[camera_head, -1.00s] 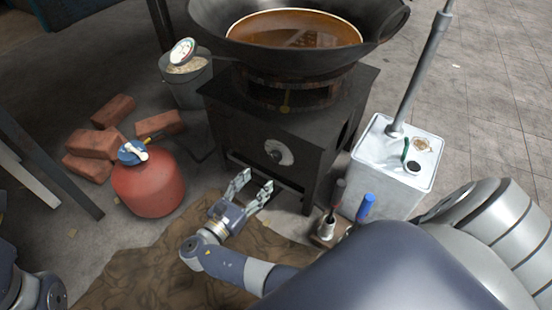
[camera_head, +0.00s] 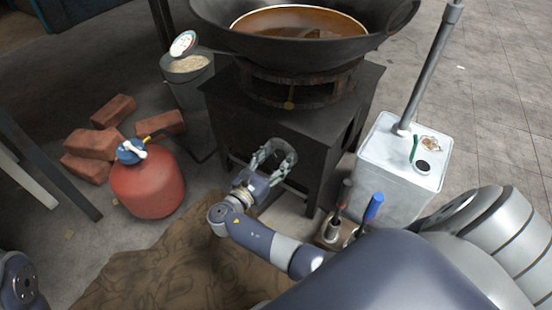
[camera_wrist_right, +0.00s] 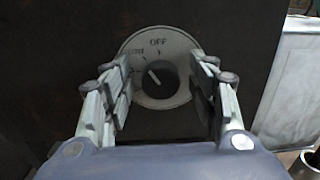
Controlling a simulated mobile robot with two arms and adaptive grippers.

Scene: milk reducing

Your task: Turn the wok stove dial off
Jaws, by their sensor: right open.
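The wok stove (camera_head: 262,118) is a dark square metal box with a large wok (camera_head: 300,52) of brown liquid on top. Its dial (camera_wrist_right: 157,78) is a dark knob on a round pale plate with "OFF" marked at the top. The knob's white line points to the upper left, not straight at "OFF". My right gripper (camera_head: 274,152) is open in front of the stove's front face. In the right wrist view its fingers (camera_wrist_right: 160,90) stand on either side of the dial, which shows between them. I cannot tell whether they touch it. My left gripper is not visible.
A red gas bottle (camera_head: 148,187) and several bricks (camera_head: 96,142) are left of the stove. A white metal can (camera_head: 396,178) stands to the right. Tools with red and blue handles (camera_head: 372,207) stand in a holder near my right arm. Brown cloth (camera_head: 165,262) covers the floor in front.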

